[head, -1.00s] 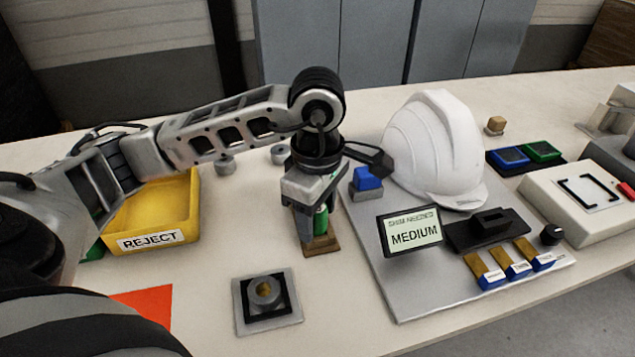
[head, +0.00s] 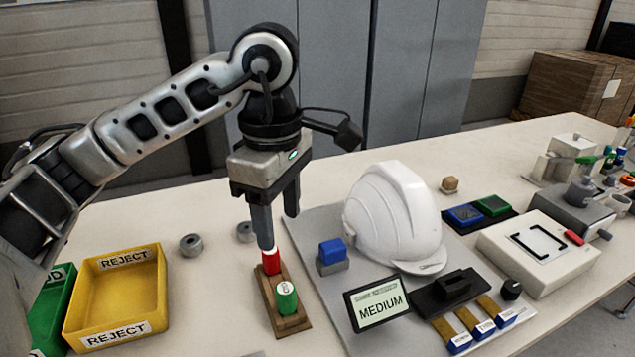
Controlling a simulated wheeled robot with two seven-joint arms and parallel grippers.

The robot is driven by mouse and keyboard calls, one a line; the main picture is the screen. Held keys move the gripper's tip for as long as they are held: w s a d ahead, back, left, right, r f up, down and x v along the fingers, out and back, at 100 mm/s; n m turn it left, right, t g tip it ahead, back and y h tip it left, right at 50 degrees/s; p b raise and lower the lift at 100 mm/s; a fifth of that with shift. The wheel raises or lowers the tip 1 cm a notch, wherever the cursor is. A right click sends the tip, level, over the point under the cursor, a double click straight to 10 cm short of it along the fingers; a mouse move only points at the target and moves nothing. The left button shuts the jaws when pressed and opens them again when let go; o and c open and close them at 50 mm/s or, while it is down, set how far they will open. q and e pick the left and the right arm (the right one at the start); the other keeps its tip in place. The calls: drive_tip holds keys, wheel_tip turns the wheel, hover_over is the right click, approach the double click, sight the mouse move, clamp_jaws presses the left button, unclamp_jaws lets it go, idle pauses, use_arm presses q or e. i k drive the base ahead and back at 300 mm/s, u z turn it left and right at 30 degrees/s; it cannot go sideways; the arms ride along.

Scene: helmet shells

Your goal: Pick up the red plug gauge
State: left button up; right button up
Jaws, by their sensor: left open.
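The red plug gauge (head: 271,263) stands upright at the far end of a wooden stand (head: 291,325). A green plug gauge (head: 286,298) with a pale marked top stands at the near end. My left gripper (head: 278,230) points down above the stand, jaws apart and holding nothing. Its left fingertip overlaps the top of the red gauge in the picture; I cannot tell whether they touch. The other fingertip is farther right and higher in the picture. My right gripper is out of view.
A yellow REJECT bin (head: 117,292) and a green bin (head: 52,308) are at left. Grey rings (head: 191,245) lie behind the stand. At right, a grey plate (head: 345,283) carries a white helmet (head: 394,215), a MEDIUM display (head: 379,303) and a blue block (head: 332,251).

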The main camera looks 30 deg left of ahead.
sight(271, 259)
drive_tip(key=k, duration=1)
